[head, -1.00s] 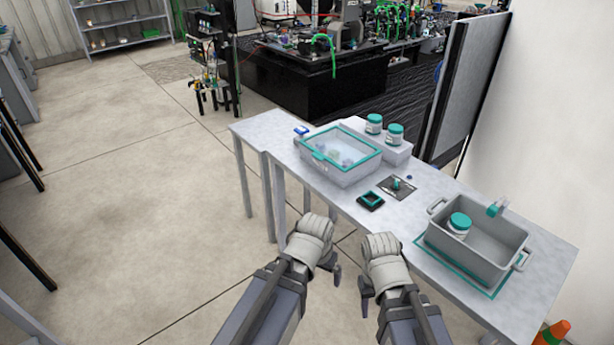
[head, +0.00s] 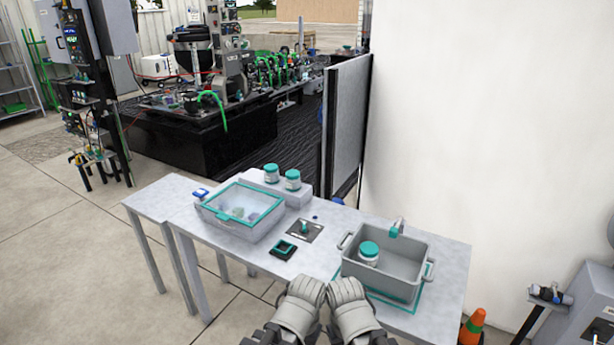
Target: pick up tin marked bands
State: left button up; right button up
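White tins with teal lids stand on the table, and no marking is readable at this size, so I cannot tell which is marked bands. One tin (head: 271,173) and a second tin (head: 292,180) stand upright on a raised grey block at the back. A third tin (head: 369,254) stands inside the grey tote (head: 408,283) on the right. My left gripper (head: 297,308) and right gripper (head: 351,306) are side by side at the table's front edge, apart from every tin. Their fingertips are hidden.
A clear-lidded box with a teal rim (head: 239,226) holds small items. A dark square holder (head: 283,249) and a plate with a teal knob (head: 304,230) lie mid-table (head: 325,261). A partition (head: 345,125) stands behind; an orange cone (head: 473,328) stands at right.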

aim_at(274, 178)
jog(key=i+j+z, duration=0.2)
jog(key=z, duration=0.25)
jog(key=i+j+z, duration=0.1)
jog(key=j+z, duration=0.35)
jog(key=i+j+z, duration=0.2)
jog(key=j, duration=0.8)
jog(key=j+z, duration=0.2)
jog(key=j, duration=0.8)
jog(key=i+j, duration=0.35)
jog(key=i, duration=0.2)
